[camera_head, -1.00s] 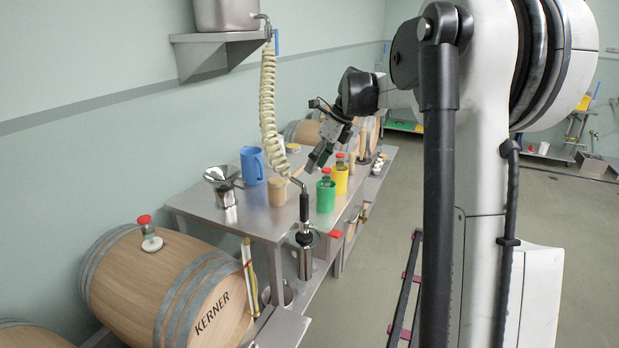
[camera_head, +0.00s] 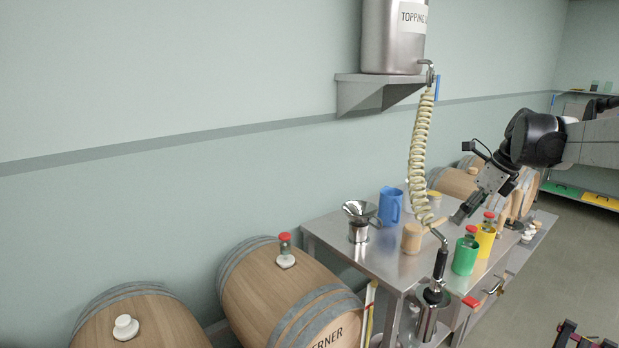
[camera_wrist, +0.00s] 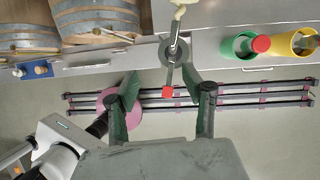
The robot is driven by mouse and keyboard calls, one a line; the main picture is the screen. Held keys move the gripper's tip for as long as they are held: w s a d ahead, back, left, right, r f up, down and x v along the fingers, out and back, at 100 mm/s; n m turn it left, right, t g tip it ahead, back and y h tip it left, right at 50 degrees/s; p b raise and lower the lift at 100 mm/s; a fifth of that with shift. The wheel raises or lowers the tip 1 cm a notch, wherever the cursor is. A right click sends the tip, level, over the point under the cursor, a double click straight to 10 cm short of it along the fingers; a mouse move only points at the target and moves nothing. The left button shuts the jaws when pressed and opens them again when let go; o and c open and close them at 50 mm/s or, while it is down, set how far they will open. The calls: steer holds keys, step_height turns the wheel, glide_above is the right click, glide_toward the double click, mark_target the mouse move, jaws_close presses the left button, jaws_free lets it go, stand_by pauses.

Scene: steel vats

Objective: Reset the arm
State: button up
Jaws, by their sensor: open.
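My gripper (camera_head: 459,214) is open, pointing down and left over the steel table (camera_head: 350,240). In the wrist view its two dark green fingers stand wide apart, and my gripper (camera_wrist: 168,92) shows nothing held. A red-tipped part (camera_wrist: 168,91) shows between the fingers in that view; I cannot tell its distance. My arm reaches in from the right edge of the head view. A coiled cream hose (camera_head: 420,150) hangs left of my gripper, with a dark-handled metal nozzle (camera_head: 440,262) at its lower end.
The table holds a blue jug (camera_head: 391,205), a wooden mallet (camera_head: 411,238), a green container (camera_head: 465,256), a yellow container (camera_head: 485,241) and a steel funnel cup (camera_head: 359,222). A steel vat (camera_head: 392,45) sits on a wall shelf.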

steer(key=s+a+n+t+h, duration=0.1)
steer(key=s+a+n+h, duration=0.1)
steer(key=s+a+n, duration=1.25)
steer(key=s+a+f+n+t, duration=0.1)
steer(key=s+a+f+n, duration=0.1)
steer(key=s+f+n, duration=0.1)
steer(key=s+a+f+n+t+h, duration=0.1)
steer(key=s+a+f+n, duration=0.1)
steer(key=s+n, duration=0.4)
steer(key=s+a+f+n+t, duration=0.1)
steer(key=s+a+f+n, duration=0.2)
steer(key=s+n, duration=0.2)
steer(key=shift+s+a+f, duration=0.2)
steer(key=shift+s+f, duration=0.15)
steer(key=shift+s, duration=0.5)
